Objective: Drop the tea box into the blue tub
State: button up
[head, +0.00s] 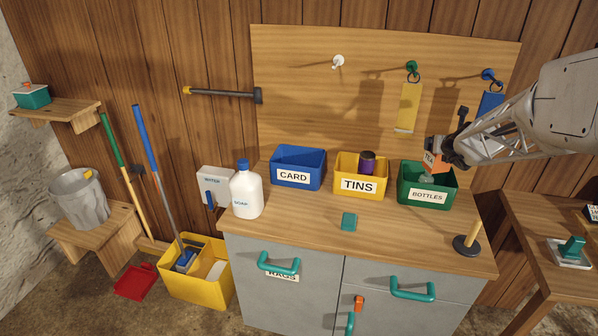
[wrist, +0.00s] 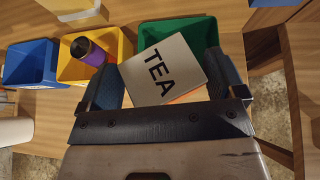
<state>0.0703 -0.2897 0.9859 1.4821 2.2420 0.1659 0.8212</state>
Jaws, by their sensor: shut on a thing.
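The tea box (wrist: 158,72), with a pale face marked TEA, is held between the two fingers of my gripper (wrist: 165,88). In the head view the box (head: 430,160) shows an orange side, and my gripper (head: 444,152) holds it above the green tub marked BOTTLES (head: 427,195). The blue tub marked CARD (head: 297,178) stands at the left of the row on the cabinet top, apart from the box. It also shows at the left of the wrist view (wrist: 30,68). It looks empty.
The yellow tub marked TINS (head: 360,186), with a purple can (head: 367,162) in it, stands between the blue and green tubs. A white soap bottle (head: 246,190) stands left of the blue tub. A teal block (head: 349,221) and a post (head: 470,240) are in front.

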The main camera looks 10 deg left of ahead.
jog(key=shift+w+d+r, duration=0.1)
jog(key=shift+d+r, duration=0.15)
jog(key=shift+d, duration=0.25)
jog(key=shift+w+r, duration=0.1)
jog(key=shift+r, duration=0.2)
jog(key=w+a+f+n+g+y, duration=0.2)
jog(key=w+a+n+y, duration=0.1)
jog(key=a, duration=1.2)
jog(key=w+a+f+n+g+y, duration=0.3)
jog(key=w+a+n+y, duration=0.1)
jog(key=a, duration=1.2)
jog(key=w+a+f+n+g+y, duration=0.2)
jog(key=w+a+f+n+y, duration=0.1)
jog(key=a, duration=1.3)
jog(key=shift+w+a+n+g+y, duration=0.15)
jog(key=shift+w+n+g+y, duration=0.15)
jog(key=shift+w+n, duration=0.75)
jog(key=shift+s+n, duration=0.25)
jog(key=shift+s, duration=0.05)
jog(key=shift+f, duration=0.2)
jog(key=shift+f, duration=2.75)
